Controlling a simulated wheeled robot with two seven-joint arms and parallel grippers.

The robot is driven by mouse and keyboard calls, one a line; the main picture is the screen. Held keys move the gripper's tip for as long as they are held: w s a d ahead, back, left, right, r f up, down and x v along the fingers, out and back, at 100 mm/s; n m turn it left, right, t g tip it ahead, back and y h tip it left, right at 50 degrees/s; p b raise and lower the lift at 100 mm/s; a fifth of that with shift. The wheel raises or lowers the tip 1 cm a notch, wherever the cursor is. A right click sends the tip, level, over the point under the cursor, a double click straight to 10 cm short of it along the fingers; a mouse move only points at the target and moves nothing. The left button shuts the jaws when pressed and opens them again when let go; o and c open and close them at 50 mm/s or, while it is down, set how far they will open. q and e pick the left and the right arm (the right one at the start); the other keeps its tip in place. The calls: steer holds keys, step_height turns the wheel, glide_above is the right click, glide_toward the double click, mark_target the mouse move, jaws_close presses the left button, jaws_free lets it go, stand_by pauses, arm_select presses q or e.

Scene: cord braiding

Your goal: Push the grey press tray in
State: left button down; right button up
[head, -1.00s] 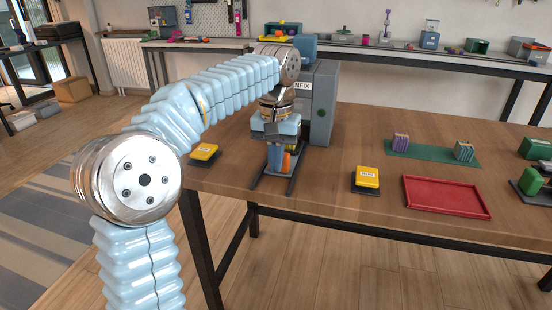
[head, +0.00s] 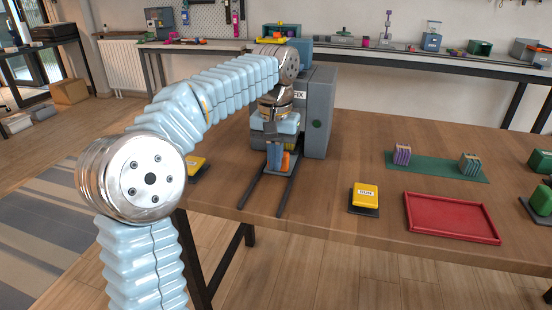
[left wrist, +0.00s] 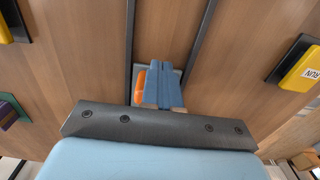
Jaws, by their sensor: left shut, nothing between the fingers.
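The grey press (head: 318,112) stands on the wooden table, with two dark rails (head: 249,191) running out from it toward the table's front edge. The small grey press tray (head: 283,170) sits between the rails near the press and carries an orange piece (head: 286,160). My left gripper (head: 274,165) points down at the tray, its blue fingers shut with nothing between them. In the left wrist view the fingers (left wrist: 163,88) are beside the orange piece (left wrist: 140,88), hiding part of the tray. Contact between fingers and tray is not clear. My right gripper is not in view.
Yellow buttons on dark bases stand left (head: 196,163) and right (head: 365,195) of the rails. A red tray (head: 450,237) and a green mat (head: 432,165) with two striped blocks lie farther right. The table between the rails and the right button is clear.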

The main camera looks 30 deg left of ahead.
arm_select(q)
steer(key=shift+w+a, duration=0.2)
steer(key=shift+w, duration=0.45)
steer(key=shift+w+a, duration=0.1)
steer(key=shift+w, duration=0.25)
steer(key=shift+s, duration=0.55)
step_height(320, 180, up, 7)
stand_by(0.4)
stand_by(0.3)
